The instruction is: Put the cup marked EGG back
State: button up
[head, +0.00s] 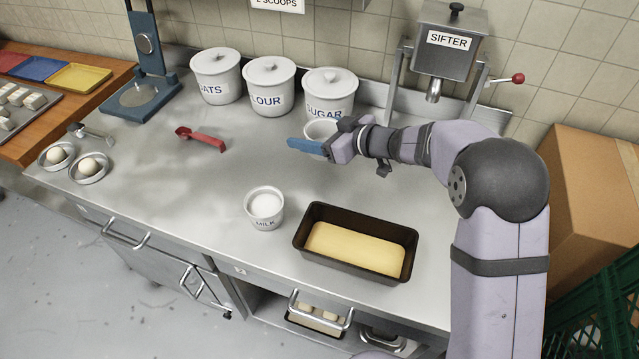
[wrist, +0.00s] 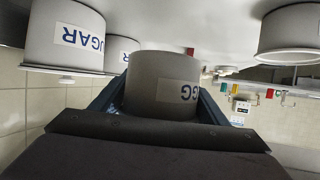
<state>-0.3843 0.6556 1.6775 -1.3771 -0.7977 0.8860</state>
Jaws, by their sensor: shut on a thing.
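The cup marked EGG (wrist: 160,85) is between the blue fingers of my gripper (wrist: 155,100) in the wrist view, with only "GG" of its label showing. In the head view the white cup (head: 319,129) is just in front of the SUGAR canister (head: 328,92). My gripper (head: 312,146) is shut on it, and a blue finger and the wrist hide part of the cup. I cannot tell whether the cup touches the steel counter (head: 215,165).
A MILK cup (head: 264,222) and a dark loaf tin (head: 400,235) of batter stand nearer the front edge. FLOUR (head: 268,100) and OATS (head: 215,88) canisters line the back. A sifter (head: 446,40) stands at right. A red scoop (head: 204,139) lies left, amid clear counter.

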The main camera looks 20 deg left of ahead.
aim_at(311, 167)
jog(key=shift+w+a+r+m+t+b, duration=0.3)
jog(key=shift+w+a+r+b, duration=0.15)
jog(key=shift+a, duration=0.2)
jog(key=shift+f, duration=5.05)
jog(key=shift+f, duration=0.15)
jog(key=o, duration=1.2)
jog(key=shift+d+r, duration=0.2)
jog(key=b+v, duration=0.1)
jog(key=v, duration=1)
jog(key=shift+s+d+r, duration=0.2)
jog(key=shift+d, duration=0.1)
